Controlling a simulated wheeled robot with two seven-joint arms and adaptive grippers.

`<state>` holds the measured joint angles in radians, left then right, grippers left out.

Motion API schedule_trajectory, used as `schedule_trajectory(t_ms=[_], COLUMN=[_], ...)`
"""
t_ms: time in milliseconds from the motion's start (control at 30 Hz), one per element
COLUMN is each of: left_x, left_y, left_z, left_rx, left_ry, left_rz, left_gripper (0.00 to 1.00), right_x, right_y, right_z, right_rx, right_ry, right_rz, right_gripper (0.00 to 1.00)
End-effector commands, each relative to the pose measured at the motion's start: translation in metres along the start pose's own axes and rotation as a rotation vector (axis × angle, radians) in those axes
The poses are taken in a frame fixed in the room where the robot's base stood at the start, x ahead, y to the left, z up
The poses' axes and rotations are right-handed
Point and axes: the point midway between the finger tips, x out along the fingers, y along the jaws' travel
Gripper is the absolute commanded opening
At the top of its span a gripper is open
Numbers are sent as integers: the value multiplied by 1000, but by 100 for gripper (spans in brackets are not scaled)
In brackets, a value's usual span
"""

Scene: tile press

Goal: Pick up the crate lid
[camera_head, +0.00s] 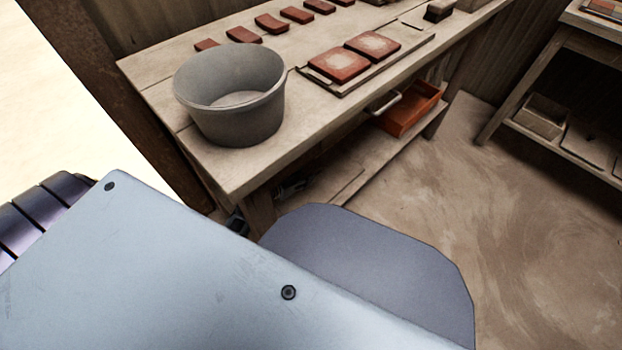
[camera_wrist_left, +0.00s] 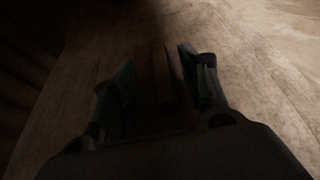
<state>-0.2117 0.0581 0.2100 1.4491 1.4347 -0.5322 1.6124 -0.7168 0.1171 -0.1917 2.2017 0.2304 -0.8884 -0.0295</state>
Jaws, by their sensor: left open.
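I cannot pick out the crate lid with certainty. A flat pale board (camera_head: 345,188) lies on the lower shelf of the near workbench and may be it. My left gripper (camera_head: 292,186) shows small and dark under the bench top, mostly hidden by the bench and my own arm. In the left wrist view its dark fingers (camera_wrist_left: 158,65) stand apart over a dim wooden surface. A thin brown strip (camera_wrist_left: 162,75) shows between them, too dark to name or to tell whether it is touched. My right gripper is not in view.
The workbench (camera_head: 215,165) carries a grey bucket (camera_head: 230,120) and a board with two red tiles (camera_head: 338,64). An orange tray (camera_head: 415,110) sits on its lower shelf. A small crate (camera_head: 541,117) stands on the right-hand shelf. The floor between is clear.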

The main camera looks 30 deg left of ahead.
Motion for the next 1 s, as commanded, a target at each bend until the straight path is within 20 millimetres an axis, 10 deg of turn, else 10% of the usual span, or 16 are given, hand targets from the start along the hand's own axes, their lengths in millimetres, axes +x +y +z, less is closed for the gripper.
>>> schedule_trajectory(t_ms=[867, 1000], left_x=[28, 28], left_y=[0, 0], left_z=[-1, -1], left_rx=[1, 1], left_ry=[1, 1], left_rz=[1, 1], left_gripper=[45, 29], right_x=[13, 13], right_y=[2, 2], right_z=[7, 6], right_rx=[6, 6], right_ry=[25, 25], right_rz=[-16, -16], right_gripper=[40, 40])
